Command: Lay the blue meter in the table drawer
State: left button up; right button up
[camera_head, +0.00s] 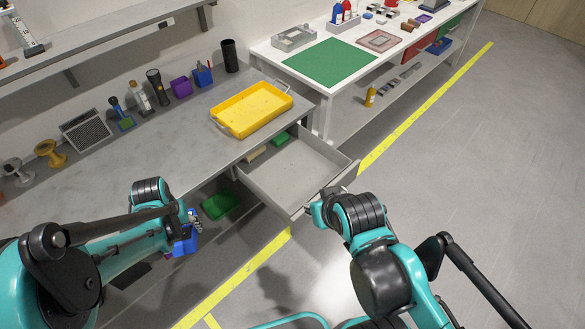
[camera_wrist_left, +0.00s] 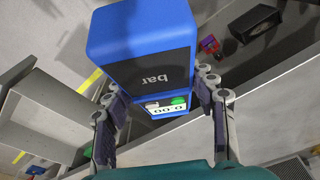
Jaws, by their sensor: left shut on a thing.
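The blue meter (camera_wrist_left: 140,40) is between the fingers of my left gripper (camera_wrist_left: 160,88), its dark face marked "bar" and its small display showing. In the head view the left gripper (camera_head: 192,220) is shut on the meter (camera_head: 184,244), in front of the table edge and left of the drawer. The table drawer (camera_head: 297,172) is pulled open. Its bare floor shows, with a green item (camera_head: 281,138) and a beige item (camera_head: 256,154) at its back. My right gripper (camera_head: 322,208) is at the drawer's front edge; its fingers are too hidden to judge.
A yellow tray (camera_head: 252,108) sits on the grey table above the drawer. A green bin (camera_head: 221,205) is below the table, left of the drawer. Several tools and holders line the table's back. A white table (camera_head: 300,68) with a green mat stands beyond.

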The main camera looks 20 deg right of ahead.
aim_at(298, 179)
jog(key=i+z, duration=0.1)
jog(key=z, duration=0.4)
jog(key=j+z, duration=0.1)
jog(key=z, duration=0.35)
jog(key=i+j+z, duration=0.15)
jog(key=z, duration=0.35)
jog(key=j+z, duration=0.15)
jog(key=z, duration=0.35)
jog(key=i+j, duration=0.1)
jog(key=j, duration=0.45)
jog(key=i+j, duration=0.1)
jog(key=j, duration=0.4)
